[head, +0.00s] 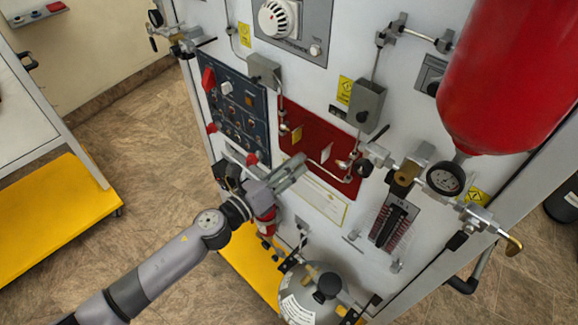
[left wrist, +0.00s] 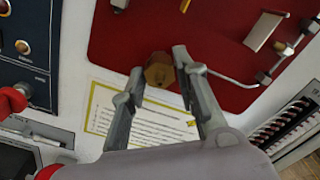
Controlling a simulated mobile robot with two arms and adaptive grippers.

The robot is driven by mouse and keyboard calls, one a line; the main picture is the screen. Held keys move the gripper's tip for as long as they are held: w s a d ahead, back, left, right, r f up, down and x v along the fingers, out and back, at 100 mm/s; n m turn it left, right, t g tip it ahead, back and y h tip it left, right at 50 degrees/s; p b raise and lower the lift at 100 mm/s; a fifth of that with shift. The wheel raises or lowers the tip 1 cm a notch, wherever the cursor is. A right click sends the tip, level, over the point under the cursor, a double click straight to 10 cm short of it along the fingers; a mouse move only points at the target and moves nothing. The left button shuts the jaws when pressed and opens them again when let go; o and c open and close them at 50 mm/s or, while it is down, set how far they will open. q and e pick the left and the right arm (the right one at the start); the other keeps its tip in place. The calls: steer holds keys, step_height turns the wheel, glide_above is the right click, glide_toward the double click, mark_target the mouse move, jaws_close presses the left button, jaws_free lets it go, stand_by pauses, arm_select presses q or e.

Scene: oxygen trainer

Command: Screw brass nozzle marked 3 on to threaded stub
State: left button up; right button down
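My left gripper (head: 294,170) is in front of the lower left part of the red panel (head: 318,142) in the head view. In the left wrist view its two fingers (left wrist: 158,66) are apart. A brass nozzle (left wrist: 158,73) shows between and just beyond the fingertips, at the red panel's lower edge, with a small gap on each side. I cannot read a number on it. I cannot make out a threaded stub; it may be hidden behind the nozzle. The nozzle is hidden by the gripper in the head view. My right gripper is not in view.
A dark blue switch panel (head: 235,105) with red knobs is left of the red panel. A large red cylinder (head: 505,75), a gauge (head: 445,179) and piping stick out at the right. A yellow-edged label (head: 318,199) is below. A grey tank (head: 318,300) stands at the bottom.

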arm_select(q)
steer(key=o, duration=0.3)
steer(key=shift+a, duration=0.1)
